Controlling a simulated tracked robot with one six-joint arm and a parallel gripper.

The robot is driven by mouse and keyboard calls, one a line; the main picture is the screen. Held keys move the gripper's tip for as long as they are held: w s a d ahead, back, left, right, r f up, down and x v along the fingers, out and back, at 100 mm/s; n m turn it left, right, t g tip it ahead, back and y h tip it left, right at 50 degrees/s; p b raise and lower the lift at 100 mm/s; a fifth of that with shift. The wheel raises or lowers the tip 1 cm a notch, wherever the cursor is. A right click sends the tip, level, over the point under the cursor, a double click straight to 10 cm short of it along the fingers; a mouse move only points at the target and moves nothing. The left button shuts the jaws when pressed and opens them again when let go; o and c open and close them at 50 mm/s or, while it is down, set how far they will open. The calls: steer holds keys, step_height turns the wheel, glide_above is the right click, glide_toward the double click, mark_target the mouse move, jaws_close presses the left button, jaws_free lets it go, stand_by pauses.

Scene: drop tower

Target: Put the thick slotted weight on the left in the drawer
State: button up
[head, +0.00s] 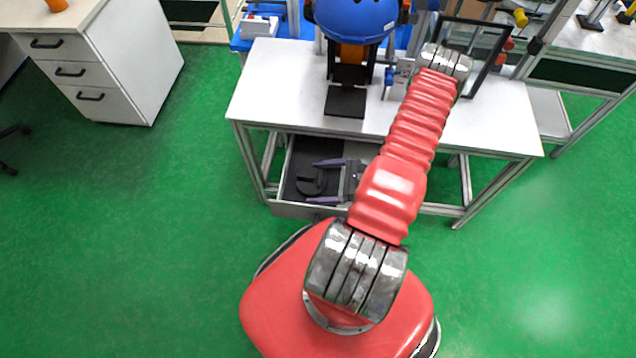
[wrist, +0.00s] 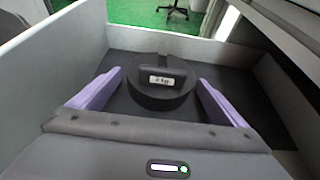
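A dark, round slotted weight (wrist: 161,84) with a small white label lies in the open drawer; it also shows in the head view (head: 311,180). The drawer (head: 290,210) is pulled out under the white table, with a dark floor and pale walls. My gripper (head: 326,181) is inside the drawer area, its two purple fingers spread wide. In the wrist view my gripper (wrist: 162,95) has one finger on each side of the weight, with gaps visible between fingers and weight. I cannot tell exactly how high the fingers are above the drawer floor.
The white table (head: 270,90) stands above the drawer and carries a stand with a blue helmet (head: 352,18). A white drawer cabinet (head: 105,70) stands at the far left. Green floor is clear left of the table.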

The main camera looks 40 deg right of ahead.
steer(key=shift+o, duration=0.2)
steer(key=shift+r, duration=0.1)
steer(key=v, duration=1.2)
steer(key=shift+r, duration=0.1)
stand_by(0.6)
